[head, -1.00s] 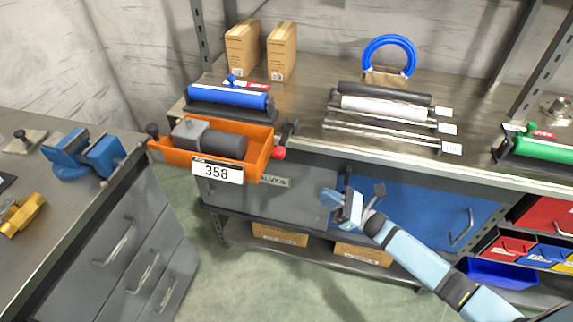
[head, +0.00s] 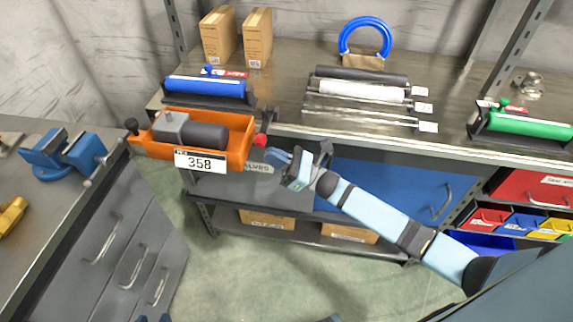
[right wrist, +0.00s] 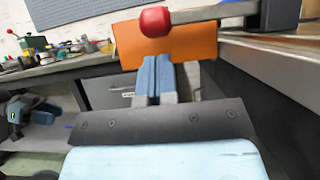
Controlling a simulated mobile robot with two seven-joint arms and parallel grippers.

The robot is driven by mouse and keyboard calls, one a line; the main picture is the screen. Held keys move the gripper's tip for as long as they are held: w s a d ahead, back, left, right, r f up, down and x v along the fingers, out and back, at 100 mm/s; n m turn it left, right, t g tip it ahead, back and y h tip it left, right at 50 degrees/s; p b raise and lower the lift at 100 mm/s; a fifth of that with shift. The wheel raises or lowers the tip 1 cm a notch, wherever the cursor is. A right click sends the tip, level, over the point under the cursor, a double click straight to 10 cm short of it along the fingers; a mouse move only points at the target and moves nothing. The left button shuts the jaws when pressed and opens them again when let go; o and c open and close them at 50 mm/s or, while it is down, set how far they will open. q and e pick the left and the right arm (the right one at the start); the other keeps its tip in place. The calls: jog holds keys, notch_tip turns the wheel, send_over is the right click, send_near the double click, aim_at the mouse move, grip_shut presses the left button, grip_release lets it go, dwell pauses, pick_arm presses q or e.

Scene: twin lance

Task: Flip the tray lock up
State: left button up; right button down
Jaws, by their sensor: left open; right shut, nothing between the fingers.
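The orange tray (head: 240,150), labelled 358, hangs at the bench's front left edge and holds a grey and black cylindrical part (head: 200,132). A red ball knob (head: 260,140) sits at the tray's right end. In the right wrist view the red knob (right wrist: 155,21) is on the end of a grey bar (right wrist: 215,13) lying about level in front of the orange end wall. My right gripper (head: 279,158) is shut and empty, just right of and below the knob. Its fingers (right wrist: 155,80) point toward the tray end, below the knob. My left gripper (head: 152,318) barely shows at the bottom edge, open.
A blue roller (head: 205,88) stands behind the tray. Rods (head: 360,95) and a green roller (head: 525,124) lie farther right on the bench. A side cabinet with a blue vise (head: 65,153) stands at left. Open floor lies between cabinet and bench.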

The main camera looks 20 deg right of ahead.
jog(key=shift+w+a+r, duration=0.1)
jog(key=shift+a+r, duration=0.05)
jog(key=shift+r, duration=0.65)
